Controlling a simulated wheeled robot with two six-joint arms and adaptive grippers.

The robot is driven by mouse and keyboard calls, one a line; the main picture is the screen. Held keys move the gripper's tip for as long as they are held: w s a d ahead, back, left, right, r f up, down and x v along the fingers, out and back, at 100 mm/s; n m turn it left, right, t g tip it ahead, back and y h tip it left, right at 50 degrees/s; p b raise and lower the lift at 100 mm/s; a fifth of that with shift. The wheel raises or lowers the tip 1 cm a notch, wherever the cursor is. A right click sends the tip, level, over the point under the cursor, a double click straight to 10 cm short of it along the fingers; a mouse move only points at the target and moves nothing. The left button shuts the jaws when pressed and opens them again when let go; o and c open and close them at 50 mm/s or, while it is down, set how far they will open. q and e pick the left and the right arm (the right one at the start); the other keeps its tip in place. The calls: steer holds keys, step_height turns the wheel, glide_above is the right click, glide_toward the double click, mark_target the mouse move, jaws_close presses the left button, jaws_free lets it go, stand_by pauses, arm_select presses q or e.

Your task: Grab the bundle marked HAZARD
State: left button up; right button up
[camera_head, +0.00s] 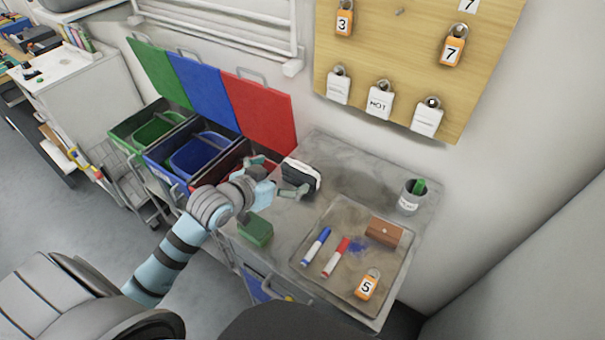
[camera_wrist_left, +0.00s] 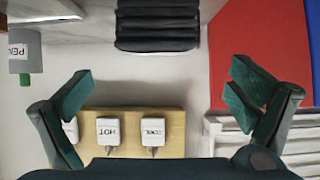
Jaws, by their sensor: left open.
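I see no bundle with a readable HAZARD mark in either view. A black-and-white block (camera_head: 301,175) sits on the grey cabinet top near its back left. In the left wrist view a dark ribbed block (camera_wrist_left: 157,27), probably the same thing, shows at the top, beyond the fingertips. My left gripper (camera_head: 279,180) is open and empty beside the block's left side; its spread fingers (camera_wrist_left: 162,88) also show in the left wrist view. I cannot tell whether a finger touches the block. My right gripper is not in view.
A green block (camera_head: 256,232) sits at the cabinet's left edge. A tray (camera_head: 318,283) holds two markers, a brown case and padlock 5. A pen cup (camera_head: 411,196) stands at right. Bins with a raised red lid (camera_head: 262,112) are left; a pegboard (camera_head: 425,60) hangs behind.

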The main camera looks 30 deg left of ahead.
mark_target(298, 169)
arm_select(q)
steer(key=b+x, duration=0.1)
steer(key=x, duration=0.8)
steer(key=shift+w, duration=0.1)
steer(key=shift+c, duration=0.7)
steer(key=c, duration=0.9)
steer(key=shift+r, duration=0.1)
